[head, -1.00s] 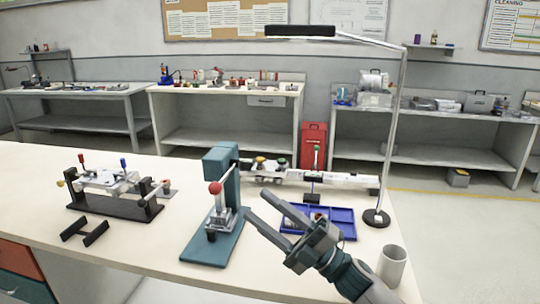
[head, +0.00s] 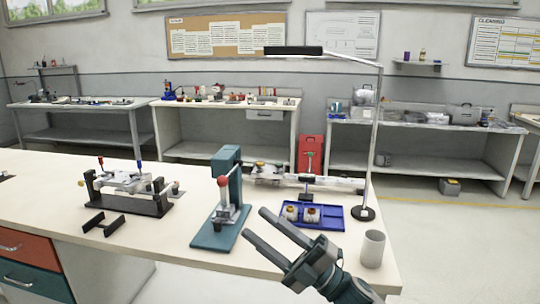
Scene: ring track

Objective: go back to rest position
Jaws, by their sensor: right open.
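My right gripper (head: 274,234) is open and empty. It is at the front right of the workbench (head: 150,237), above its front edge, with its fingers pointing up and left. Its fingertips show in front of the space between the teal press (head: 222,232) and the blue tray (head: 331,217). My left gripper is not in view.
Small round parts (head: 311,214) sit in the blue tray. A grey cup (head: 373,249) stands right of my gripper. A lamp (head: 364,213) rises behind it. A black fixture (head: 128,199) and a black bracket (head: 100,223) are at left.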

